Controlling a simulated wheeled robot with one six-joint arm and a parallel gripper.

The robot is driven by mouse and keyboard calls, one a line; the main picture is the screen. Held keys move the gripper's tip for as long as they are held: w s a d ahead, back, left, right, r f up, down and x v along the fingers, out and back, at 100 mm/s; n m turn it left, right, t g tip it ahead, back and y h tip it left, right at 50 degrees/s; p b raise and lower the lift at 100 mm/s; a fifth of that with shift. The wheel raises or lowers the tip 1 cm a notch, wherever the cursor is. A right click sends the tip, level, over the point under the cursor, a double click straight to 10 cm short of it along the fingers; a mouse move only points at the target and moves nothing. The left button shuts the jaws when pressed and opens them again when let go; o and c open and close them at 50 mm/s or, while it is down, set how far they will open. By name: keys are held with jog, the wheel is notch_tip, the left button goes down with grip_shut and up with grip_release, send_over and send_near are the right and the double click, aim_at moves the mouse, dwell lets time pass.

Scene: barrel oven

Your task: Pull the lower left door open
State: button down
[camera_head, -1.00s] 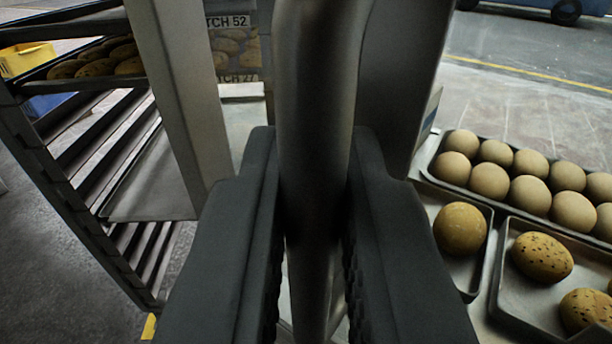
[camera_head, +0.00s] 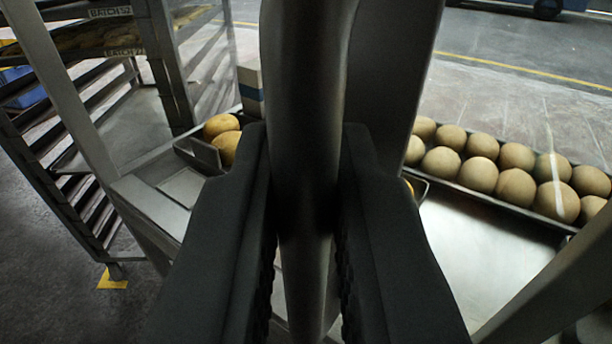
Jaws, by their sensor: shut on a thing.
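A thick dark metal handle bar (camera_head: 306,90) runs up and down the middle of the view. My gripper (camera_head: 305,225) is shut on this bar, with one dark finger on each side of it. A grey metal panel or bracket (camera_head: 392,70) joins the bar from the right and looks like part of the door. The rest of the door and the oven body cannot be made out behind the bar and fingers.
A tray of round buns (camera_head: 500,180) lies on a metal table (camera_head: 470,250) at the right. Two rolls (camera_head: 222,135) sit in a tray left of the bar. A tray rack (camera_head: 50,150) stands at the left; a pale frame post (camera_head: 62,90) crosses before it.

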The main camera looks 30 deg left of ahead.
jog(key=shift+s+d, duration=0.15)
jog(key=shift+d, duration=1.75)
jog(key=c, duration=1.5)
grip_release()
jog(key=shift+c, duration=0.2)
jog(key=v, duration=1.2)
